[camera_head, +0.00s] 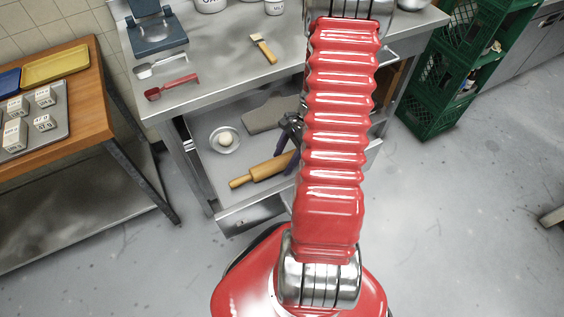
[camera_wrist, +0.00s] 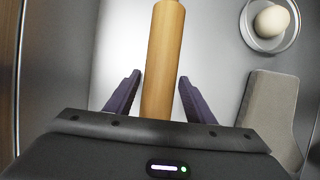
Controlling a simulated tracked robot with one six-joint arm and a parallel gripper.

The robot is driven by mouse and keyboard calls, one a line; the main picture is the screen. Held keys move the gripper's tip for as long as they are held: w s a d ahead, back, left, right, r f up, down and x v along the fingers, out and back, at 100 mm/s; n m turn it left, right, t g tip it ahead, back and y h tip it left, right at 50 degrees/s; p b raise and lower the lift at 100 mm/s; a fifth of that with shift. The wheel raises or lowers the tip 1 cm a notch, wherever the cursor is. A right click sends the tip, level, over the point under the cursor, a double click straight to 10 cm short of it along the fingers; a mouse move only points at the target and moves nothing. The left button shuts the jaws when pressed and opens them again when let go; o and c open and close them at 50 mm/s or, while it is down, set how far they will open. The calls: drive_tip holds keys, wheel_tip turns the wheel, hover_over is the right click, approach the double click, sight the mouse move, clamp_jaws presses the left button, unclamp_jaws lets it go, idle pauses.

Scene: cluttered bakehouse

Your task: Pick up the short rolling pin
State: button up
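The short rolling pin (camera_head: 265,170) is pale wood and lies in the open metal drawer below the worktop. Its right end is hidden behind my arm in the head view. In the wrist view the pin (camera_wrist: 164,55) runs up the middle, between the two dark purple fingers. My gripper (camera_head: 288,153) is down in the drawer at the pin's right part. In the wrist view my gripper (camera_wrist: 159,80) is open, with one finger on each side of the pin and narrow gaps showing. Whether the pin touches the palm is hidden.
In the drawer (camera_head: 214,176) are a small bowl (camera_head: 215,145) with an egg-like thing (camera_head: 225,139) and a grey-brown flat board (camera_head: 268,115). Green crates (camera_head: 433,113) stand right.

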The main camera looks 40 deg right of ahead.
sight(285, 157)
clamp_jaws()
idle(0.4)
drive_tip(key=shift+r, duration=5.05)
